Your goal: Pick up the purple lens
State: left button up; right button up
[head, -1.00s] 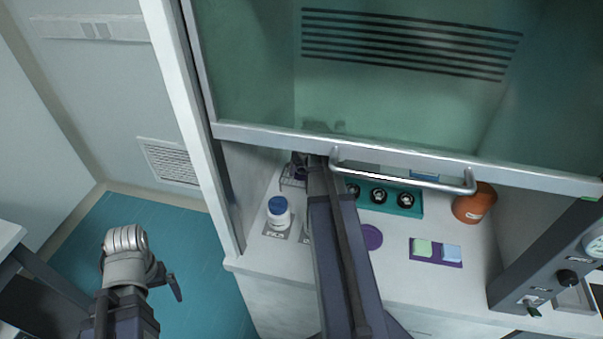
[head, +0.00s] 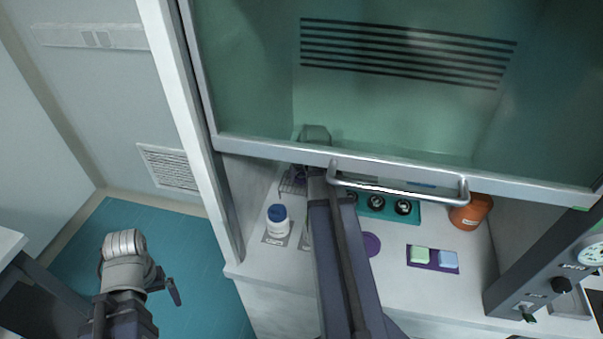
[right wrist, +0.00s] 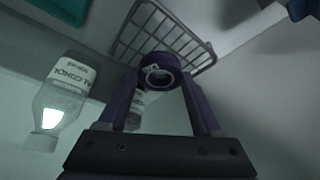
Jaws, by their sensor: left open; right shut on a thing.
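The purple lens (right wrist: 157,58), a dark purple ring-shaped mount, is between the fingertips of my right gripper (right wrist: 162,78) in the right wrist view. The gripper is shut on it. The lens is in front of a wire rack (right wrist: 185,42); I cannot tell whether they touch. In the head view my right arm reaches under the hood sash, and the sash and arm largely hide the gripper and lens. My left gripper (head: 164,284) is open and empty, outside the hood at the lower left.
A teal holder (head: 412,216), an orange bottle (head: 470,213), a purple disc (head: 371,244) and a purple mat (head: 434,266) are right. An alcohol bottle (right wrist: 62,95) is near the gripper.

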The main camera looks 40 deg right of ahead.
aim_at(302, 176)
notch_tip(302, 176, up, 5)
jog(key=p, duration=0.4)
jog(key=shift+r, duration=0.2)
jog(key=shift+s+d+r+p, duration=0.1)
jog(key=shift+s+d+p, duration=0.05)
jog(key=shift+s+p, duration=0.15)
jog(key=s+d, duration=1.2)
jog(key=s, duration=0.2)
jog(key=shift+s+f, duration=0.2)
jog(key=shift+s, duration=0.15)
